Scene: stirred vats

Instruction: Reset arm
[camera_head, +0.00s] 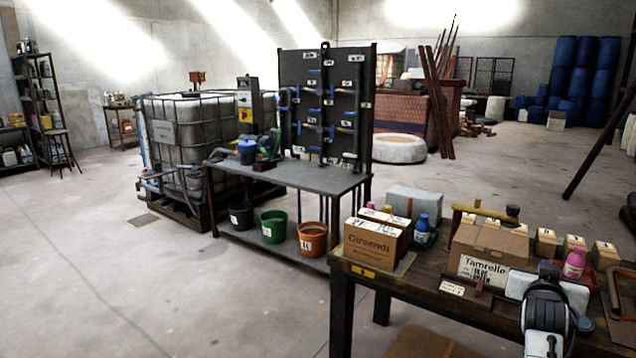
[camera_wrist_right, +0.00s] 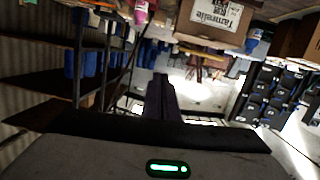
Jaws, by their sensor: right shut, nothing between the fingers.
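My right arm (camera_head: 548,310) shows in the head view at the lower right, its white and black links over the near edge of the wooden table. The fingers cannot be made out there. In the right wrist view my right gripper (camera_wrist_right: 161,84) shows as a dark narrow pair of fingers, shut with nothing between them. The grey housing with a green light fills the bottom of that view. My left arm and gripper are not in view.
The wooden table (camera_head: 420,290) holds a Tamrelle box (camera_head: 490,252), a Ginsendi box (camera_head: 372,243), a pink bottle (camera_head: 574,263) and a blue bottle (camera_head: 423,228). A metal bench (camera_head: 290,178) with buckets stands behind left. The floor at left is clear.

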